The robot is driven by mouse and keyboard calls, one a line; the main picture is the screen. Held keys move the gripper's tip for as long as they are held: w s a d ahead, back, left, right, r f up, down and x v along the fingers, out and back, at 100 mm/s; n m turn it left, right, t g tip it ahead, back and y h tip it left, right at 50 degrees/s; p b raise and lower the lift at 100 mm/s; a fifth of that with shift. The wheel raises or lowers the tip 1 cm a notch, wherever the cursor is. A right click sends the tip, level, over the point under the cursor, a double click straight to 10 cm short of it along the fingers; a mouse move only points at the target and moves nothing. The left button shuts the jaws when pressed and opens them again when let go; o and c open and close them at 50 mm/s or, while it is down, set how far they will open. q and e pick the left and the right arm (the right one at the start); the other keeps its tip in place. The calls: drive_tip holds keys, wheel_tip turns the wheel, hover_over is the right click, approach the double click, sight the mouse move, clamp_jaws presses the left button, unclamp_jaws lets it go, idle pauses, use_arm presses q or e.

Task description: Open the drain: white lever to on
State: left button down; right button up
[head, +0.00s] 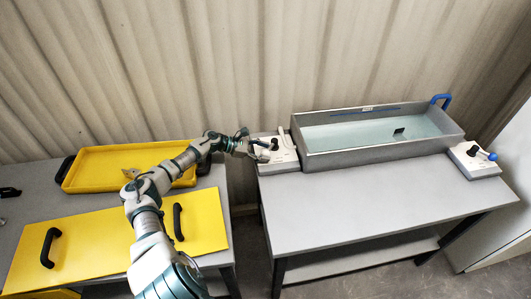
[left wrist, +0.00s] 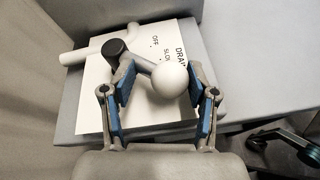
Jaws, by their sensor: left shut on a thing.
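The white lever, a grey shaft with a white ball knob (left wrist: 171,80), pivots on a black hub (left wrist: 115,48) on a white drain panel (left wrist: 92,105). "OFF" and "SLOW" are readable on it; the other positions are hidden or out of view. In the head view this panel (head: 286,158) stands at the table's left end, beside the tank. My left gripper (head: 252,146) reaches it from the left. The right gripper is not in view.
A grey tank (head: 380,152) of clear water with a small dark object in it stands behind the bare table front (head: 370,205). A second panel with a blue-knobbed lever (head: 476,158) is at right. A yellow tray (head: 95,165) and yellow lid (head: 90,240) are at left.

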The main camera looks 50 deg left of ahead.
use_arm(q)
drive_tip(key=shift+w+a+r, duration=0.2)
drive_tip(key=shift+r, duration=0.2)
drive_tip(key=c, duration=0.6)
unclamp_jaws()
drive_tip(key=shift+o, duration=0.8)
drive_tip(key=shift+w+f, duration=0.2)
drive_tip(key=shift+w, duration=0.05)
drive_tip(key=shift+w+f, duration=0.1)
drive_tip(key=shift+f, duration=0.15)
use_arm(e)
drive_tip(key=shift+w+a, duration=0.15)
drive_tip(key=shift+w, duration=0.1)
use_arm(q)
drive_tip(key=shift+s, duration=0.2)
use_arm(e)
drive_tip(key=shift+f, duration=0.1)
use_arm(q)
drive_tip(key=shift+s, duration=0.1)
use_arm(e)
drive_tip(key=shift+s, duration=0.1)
